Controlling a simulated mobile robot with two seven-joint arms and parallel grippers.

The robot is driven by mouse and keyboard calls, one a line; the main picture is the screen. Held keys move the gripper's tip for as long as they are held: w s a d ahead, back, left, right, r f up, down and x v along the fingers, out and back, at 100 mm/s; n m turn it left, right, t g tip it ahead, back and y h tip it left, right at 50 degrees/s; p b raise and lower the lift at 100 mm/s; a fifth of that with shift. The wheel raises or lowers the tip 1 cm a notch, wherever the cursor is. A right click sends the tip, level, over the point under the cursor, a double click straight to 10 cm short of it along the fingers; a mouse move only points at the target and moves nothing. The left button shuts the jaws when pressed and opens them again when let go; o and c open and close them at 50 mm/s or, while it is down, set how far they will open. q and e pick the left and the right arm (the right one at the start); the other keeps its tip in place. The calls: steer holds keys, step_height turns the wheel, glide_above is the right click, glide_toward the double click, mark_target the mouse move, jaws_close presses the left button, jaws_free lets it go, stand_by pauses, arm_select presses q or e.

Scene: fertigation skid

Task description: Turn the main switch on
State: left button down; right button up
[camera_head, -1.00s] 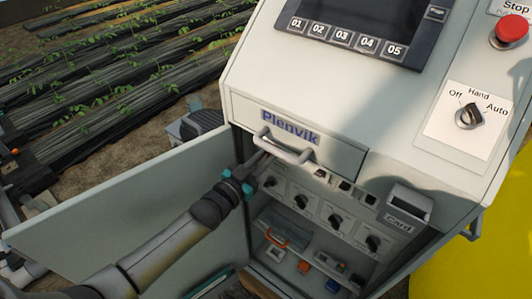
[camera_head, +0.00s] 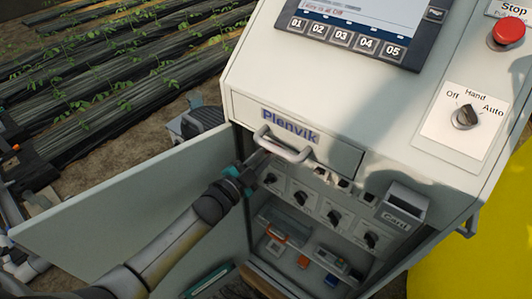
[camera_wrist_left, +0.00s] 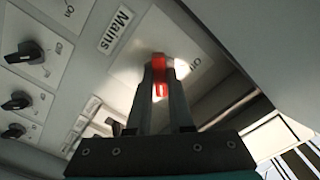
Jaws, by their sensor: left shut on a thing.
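The main switch has a red handle (camera_wrist_left: 159,62) on a pale plate beside a "Mains" label (camera_wrist_left: 116,29) in the left wrist view. My left gripper (camera_wrist_left: 160,78) is shut on this red handle, with one dark finger on each side. Lettering that looks like "On" (camera_wrist_left: 195,62) stands right of the handle; I cannot tell exactly where the handle points. In the head view my left gripper (camera_head: 262,163) reaches into the open cabinet (camera_head: 350,110) below the drawer handle, and the switch is hidden there. My right gripper is not in view.
The open door (camera_head: 120,205) stands left of my left arm. A drawer handle (camera_head: 285,150) juts out just above the gripper. Several black rotary knobs (camera_head: 335,217) sit right of it. The screen (camera_head: 375,15) is lit. A card holder (camera_head: 402,208) is at right.

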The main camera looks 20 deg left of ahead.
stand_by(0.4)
arm_select(q)
steer(key=c, duration=0.8)
jaws_free()
steer(key=p+v, duration=0.1)
steer(key=v, duration=1.4)
steer(key=shift+s, duration=0.15)
